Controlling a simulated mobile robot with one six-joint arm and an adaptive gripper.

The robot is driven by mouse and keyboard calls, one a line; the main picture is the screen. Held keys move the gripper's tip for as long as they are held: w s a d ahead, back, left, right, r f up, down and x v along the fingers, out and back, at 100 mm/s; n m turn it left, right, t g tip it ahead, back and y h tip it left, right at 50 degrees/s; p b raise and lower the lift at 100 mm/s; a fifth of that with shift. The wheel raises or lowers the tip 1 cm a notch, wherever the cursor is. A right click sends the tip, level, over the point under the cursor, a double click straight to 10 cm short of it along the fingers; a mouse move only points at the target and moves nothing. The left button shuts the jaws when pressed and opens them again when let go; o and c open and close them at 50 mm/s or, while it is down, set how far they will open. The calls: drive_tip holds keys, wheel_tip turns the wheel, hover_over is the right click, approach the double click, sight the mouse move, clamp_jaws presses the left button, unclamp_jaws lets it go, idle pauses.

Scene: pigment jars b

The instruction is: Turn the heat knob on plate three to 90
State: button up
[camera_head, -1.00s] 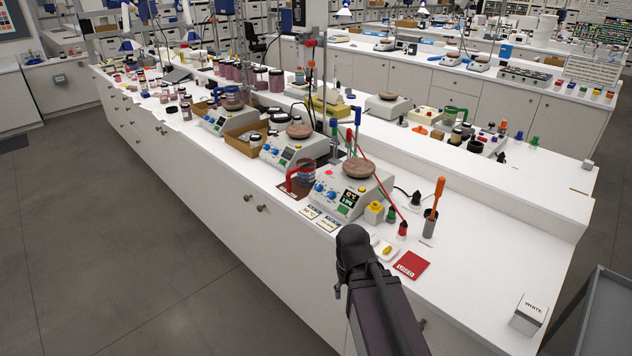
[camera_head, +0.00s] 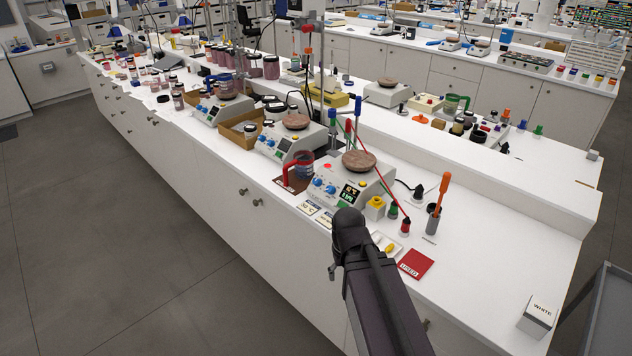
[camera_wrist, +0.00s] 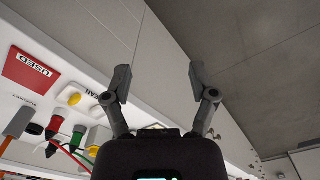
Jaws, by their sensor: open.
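In the head view, the nearest white hotplate (camera_head: 345,196) stands on the bench with a brown round top and a lit display (camera_head: 349,193). Two blue knobs (camera_head: 324,186) are on its sloped front. A second hotplate (camera_head: 285,143) and a third one (camera_head: 222,110) stand farther back in the row. I cannot read which is plate three. My gripper (camera_wrist: 159,76) is open and empty in the wrist view, its fingers spread over the bench's front edge and floor. In the head view my arm's end is in front of the nearest hotplate, apart from its knobs; the fingers are mostly hidden.
A red-handled mug (camera_head: 301,170) stands left of the nearest hotplate. Right of it are a yellow-topped block (camera_head: 375,207), small bottles (camera_head: 405,227), an orange-handled tool in a holder (camera_head: 440,200) and a red card (camera_head: 416,264). The bench's right end is mostly clear.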

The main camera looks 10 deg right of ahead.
drive_tip(key=w+r+n+t+p, duration=0.15)
drive_tip(key=w+n, duration=0.25)
drive_tip(key=w, duration=0.5)
drive_tip(key=w+r+n+t+p, duration=0.1)
drive_tip(key=w+r+n+p, duration=0.2)
drive_tip(key=w, duration=0.7)
drive_tip(key=n+t+p, duration=0.3)
drive_tip(key=n, duration=0.8)
approach(316, 180)
drive_tip(key=v, duration=0.3)
drive_tip(key=shift+s+d+r, duration=0.1)
drive_tip(key=shift+s+r, duration=0.05)
drive_tip(key=shift+s, duration=0.1)
drive_tip(key=shift+f, duration=0.2)
drive_tip(key=b+x, duration=1.2)
drive_tip(key=x, duration=0.1)
drive_tip(key=shift+w+a, duration=0.2)
drive_tip(key=shift+w, duration=0.1)
drive_tip(key=shift+f, duration=0.1)
drive_tip(key=shift+d, duration=0.1)
clamp_jaws()
